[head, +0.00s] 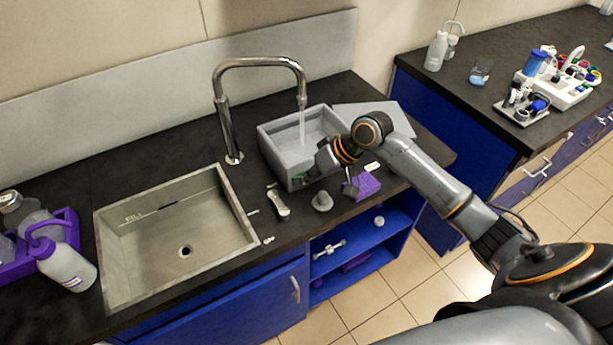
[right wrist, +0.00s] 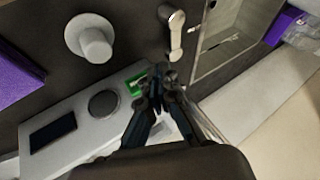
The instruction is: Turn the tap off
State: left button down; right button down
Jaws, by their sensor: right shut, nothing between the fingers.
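The chrome tap (head: 228,130) stands behind the sink, its spout over a grey tub (head: 273,158). Water runs from the spout into the tub. A silver lever handle (head: 279,206) stands on the counter between the sink and a grey round knob (head: 322,201). The lever (right wrist: 175,35) is also at the top of the right wrist view, just beyond my fingertips. My right gripper (head: 305,178) is by the tub's front edge, right of the lever. In the wrist view its fingers (right wrist: 162,82) are together and empty. My left gripper is out of view.
A grey panel (right wrist: 60,105) with a dark screen, round dial and green light lies close beside my fingers. The sink (head: 150,235) is empty. A purple block (head: 366,187) sits near the counter's front edge. A purple rack with bottles stands at far left.

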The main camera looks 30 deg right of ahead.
aim_at(278, 196)
jog(key=x, duration=0.6)
jog(key=shift+w+a+f+p, duration=0.15)
jog(key=shift+f+p, duration=0.1)
jog(key=shift+p, duration=0.15)
jog(key=shift+w+a+n+g+b, duration=0.15)
jog(key=shift+a+n+g+b, duration=0.15)
jog(key=shift+n, duration=0.3)
jog(key=shift+w+a+r+y, duration=0.1)
jog(key=shift+a+y, duration=0.05)
jog(key=shift+y, duration=0.15)
jog(key=shift+a+p, duration=0.2)
jog(key=shift+p, duration=0.25)
jog(key=shift+w, duration=0.1)
